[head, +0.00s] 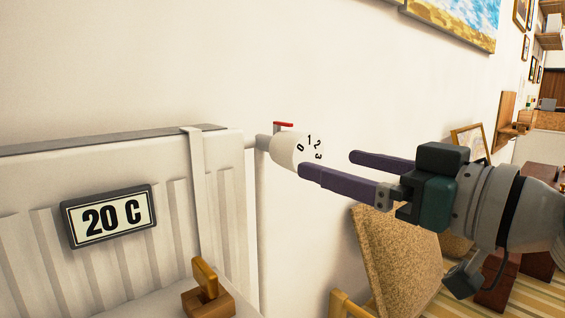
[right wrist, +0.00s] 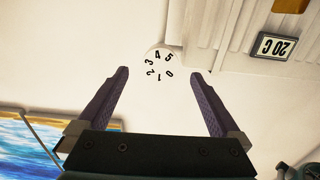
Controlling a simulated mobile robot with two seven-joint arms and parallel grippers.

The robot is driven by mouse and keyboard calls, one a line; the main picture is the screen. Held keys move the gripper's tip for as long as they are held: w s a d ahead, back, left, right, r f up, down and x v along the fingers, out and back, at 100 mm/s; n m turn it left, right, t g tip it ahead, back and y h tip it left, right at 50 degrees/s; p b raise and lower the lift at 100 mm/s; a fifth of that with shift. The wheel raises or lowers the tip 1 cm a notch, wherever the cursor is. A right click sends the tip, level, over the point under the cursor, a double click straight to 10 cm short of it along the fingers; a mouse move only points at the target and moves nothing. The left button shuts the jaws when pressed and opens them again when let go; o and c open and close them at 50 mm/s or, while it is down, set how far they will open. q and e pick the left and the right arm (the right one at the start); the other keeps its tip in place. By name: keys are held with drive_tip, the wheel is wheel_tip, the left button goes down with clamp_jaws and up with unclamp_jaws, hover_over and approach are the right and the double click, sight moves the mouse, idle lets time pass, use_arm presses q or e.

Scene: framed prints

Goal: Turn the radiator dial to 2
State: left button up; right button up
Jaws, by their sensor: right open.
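The white radiator dial (head: 308,150) carries black numbers and sits at the end of a pipe at the radiator's upper right corner. A red marker (head: 284,124) stands at the top of the pipe behind it; I cannot tell exactly which number it lines up with. Contact is not clear. My left gripper is not in view.
The white radiator (head: 225,150) bears a "20 C" display (head: 108,216). A framed picture (head: 465,20) hangs above. The wall around the dial is bare.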

sight(308, 156)
drive_tip(key=x, duration=0.8)
drive_tip(key=shift+b, duration=0.35)
drive_tip(key=c, duration=1.3)
drive_tip(key=shift+s, duration=0.1)
drive_tip(key=shift+c, duration=0.2)
drive_tip(key=shift+m, duration=0.4)
drive_tip(key=m, duration=0.2)
drive_tip(key=shift+a+m+b, duration=0.1)
drive_tip(key=shift+m+b, duration=0.2)
drive_tip(key=shift+m, duration=1.7)
